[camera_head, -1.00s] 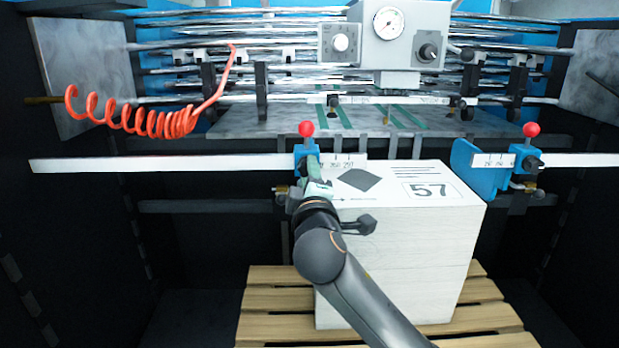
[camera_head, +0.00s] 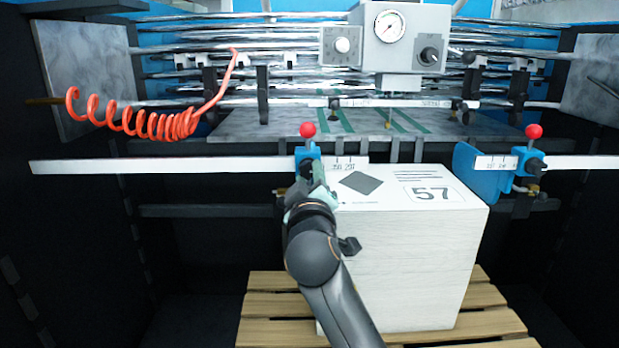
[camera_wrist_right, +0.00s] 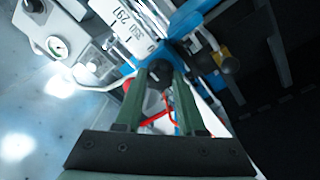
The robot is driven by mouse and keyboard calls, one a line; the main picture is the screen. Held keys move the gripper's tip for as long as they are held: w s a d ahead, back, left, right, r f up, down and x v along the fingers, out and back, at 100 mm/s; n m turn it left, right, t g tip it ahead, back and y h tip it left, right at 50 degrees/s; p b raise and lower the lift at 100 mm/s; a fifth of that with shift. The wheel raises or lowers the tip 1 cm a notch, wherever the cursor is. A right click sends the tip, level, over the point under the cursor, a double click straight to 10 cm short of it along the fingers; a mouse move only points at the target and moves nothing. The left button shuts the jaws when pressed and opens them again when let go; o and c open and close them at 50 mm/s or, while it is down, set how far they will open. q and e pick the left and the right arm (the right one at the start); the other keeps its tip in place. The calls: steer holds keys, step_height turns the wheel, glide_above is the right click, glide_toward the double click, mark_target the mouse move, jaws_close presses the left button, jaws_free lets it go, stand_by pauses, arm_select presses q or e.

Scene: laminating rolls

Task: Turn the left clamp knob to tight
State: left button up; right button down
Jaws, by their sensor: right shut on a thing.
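The left clamp is a blue block (camera_head: 303,152) on the white scale rail, topped by a red ball (camera_head: 308,129). Its round black knob (camera_wrist_right: 160,72) shows in the right wrist view between the two green fingers of my right gripper (camera_wrist_right: 158,84). The gripper is shut on this knob. In the head view the right gripper (camera_head: 312,175) reaches the front of the clamp and hides most of the knob. No mark on the knob shows how tight it is. My left gripper is not in view.
A tall white paper-wrapped stack (camera_head: 405,265) marked 57 stands on a wooden pallet (camera_head: 262,308), close beside my right arm. The right blue clamp (camera_head: 478,178) is on the rail at right. A red coiled hose (camera_head: 150,123) hangs at left. A gauge box (camera_head: 405,40) stands behind.

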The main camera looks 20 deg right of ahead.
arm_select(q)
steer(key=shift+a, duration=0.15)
arm_select(e)
steer(key=c, duration=0.5)
jaws_free()
